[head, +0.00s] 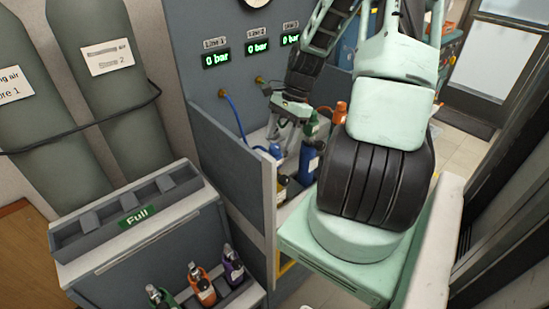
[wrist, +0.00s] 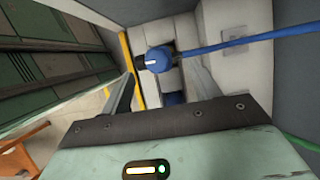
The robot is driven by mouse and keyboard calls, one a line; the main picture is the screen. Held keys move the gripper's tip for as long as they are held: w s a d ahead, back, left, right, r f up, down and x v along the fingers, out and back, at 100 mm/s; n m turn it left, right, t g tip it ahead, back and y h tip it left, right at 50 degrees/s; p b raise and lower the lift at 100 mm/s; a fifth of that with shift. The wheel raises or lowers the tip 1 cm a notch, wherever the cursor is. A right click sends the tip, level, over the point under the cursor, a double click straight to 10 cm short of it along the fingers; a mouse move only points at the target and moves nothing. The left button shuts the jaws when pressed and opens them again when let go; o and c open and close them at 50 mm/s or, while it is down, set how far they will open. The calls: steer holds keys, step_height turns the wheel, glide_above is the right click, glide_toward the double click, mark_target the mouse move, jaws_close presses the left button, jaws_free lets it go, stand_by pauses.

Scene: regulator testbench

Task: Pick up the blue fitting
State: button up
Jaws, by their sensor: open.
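The blue fitting (wrist: 157,59) is a round blue piece with a white mark, on the end of a blue hose (wrist: 245,42) that runs right in the wrist view. In the head view the blue fitting (head: 275,151) shows low on the testbench, below the gauge panel. My gripper (head: 283,138) is open just above it.
A blue bottle (head: 309,163) stands right of the fitting, with a green bottle (head: 311,124) and an orange bottle (head: 341,112) behind. The grey side wall (head: 232,165) of the bench rises at left.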

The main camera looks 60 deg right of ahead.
mark_target(275, 154)
steer(key=shift+p+x, duration=0.7)
steer(key=shift+x, duration=2.4)
steer(key=c, duration=1.2)
